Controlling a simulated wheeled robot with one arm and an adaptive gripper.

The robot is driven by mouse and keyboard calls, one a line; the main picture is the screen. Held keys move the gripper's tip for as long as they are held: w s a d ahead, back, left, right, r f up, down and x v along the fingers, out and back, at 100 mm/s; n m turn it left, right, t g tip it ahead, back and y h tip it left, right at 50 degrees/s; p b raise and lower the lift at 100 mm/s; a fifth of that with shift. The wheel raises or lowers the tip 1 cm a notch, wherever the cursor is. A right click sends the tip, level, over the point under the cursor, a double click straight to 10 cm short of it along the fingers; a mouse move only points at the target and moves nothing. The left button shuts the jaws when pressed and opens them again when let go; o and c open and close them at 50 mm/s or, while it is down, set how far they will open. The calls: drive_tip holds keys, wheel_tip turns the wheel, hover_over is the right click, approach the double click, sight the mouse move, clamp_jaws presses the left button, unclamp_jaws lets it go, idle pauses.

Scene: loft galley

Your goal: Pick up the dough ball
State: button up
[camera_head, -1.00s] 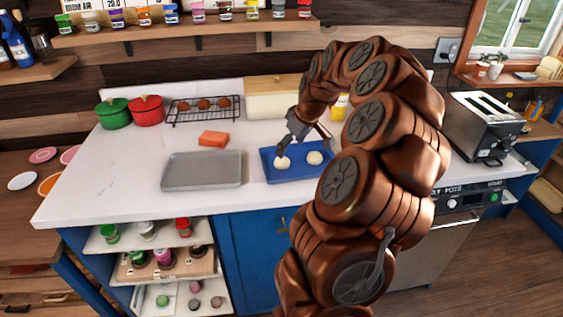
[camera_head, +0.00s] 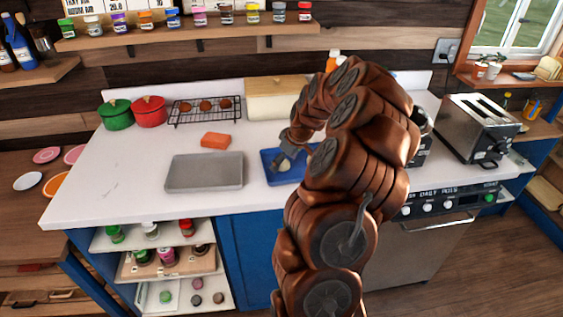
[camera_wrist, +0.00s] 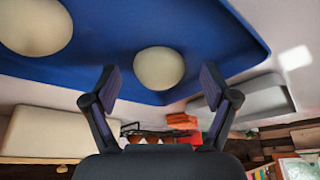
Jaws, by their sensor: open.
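One pale dough ball (camera_wrist: 159,68) lies on the blue tray (camera_wrist: 120,75) in the wrist view, ahead of and between my fingers. A second dough ball (camera_wrist: 35,24) lies on the tray at the upper left of that view. My gripper (camera_wrist: 160,88) is open and empty, its two dark fingers spread apart. In the head view my gripper (camera_head: 284,163) is over the blue tray (camera_head: 270,174), and one dough ball (camera_head: 285,165) shows partly beside it. My arm hides the tray's right part and the other ball.
A grey baking tray (camera_head: 204,172) and an orange block (camera_head: 215,141) lie left of the blue tray. Behind are a wire rack (camera_head: 206,110), a cream bread box (camera_head: 276,97) and red (camera_head: 149,111) and green (camera_head: 116,114) pots.

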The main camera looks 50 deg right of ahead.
drive_tip(key=c, duration=1.3)
drive_tip(key=shift+o, duration=0.2)
